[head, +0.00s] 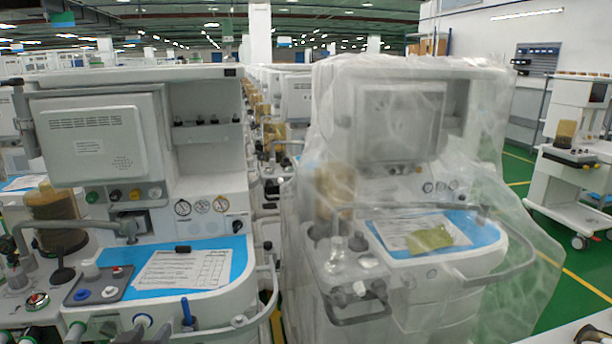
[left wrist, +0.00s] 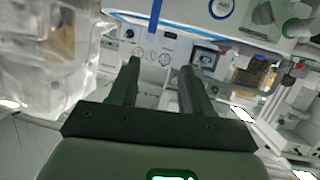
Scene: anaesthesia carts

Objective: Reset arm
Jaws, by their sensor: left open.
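My left gripper (left wrist: 160,69) shows in the left wrist view with its two dark fingers apart and nothing between them. Part of a white cart front with dials and a blue strip lies beyond the fingertips. In the head view I cannot clearly make out this gripper at the bottom edge. My right gripper is in neither view.
A white anaesthesia cart (head: 215,98) stands at left, with a paper (head: 183,269) on its blue top. A plastic-wrapped cart (head: 355,68) stands to its right. Another cart (head: 575,205) is at far right. Green floor (head: 518,172) shows between them.

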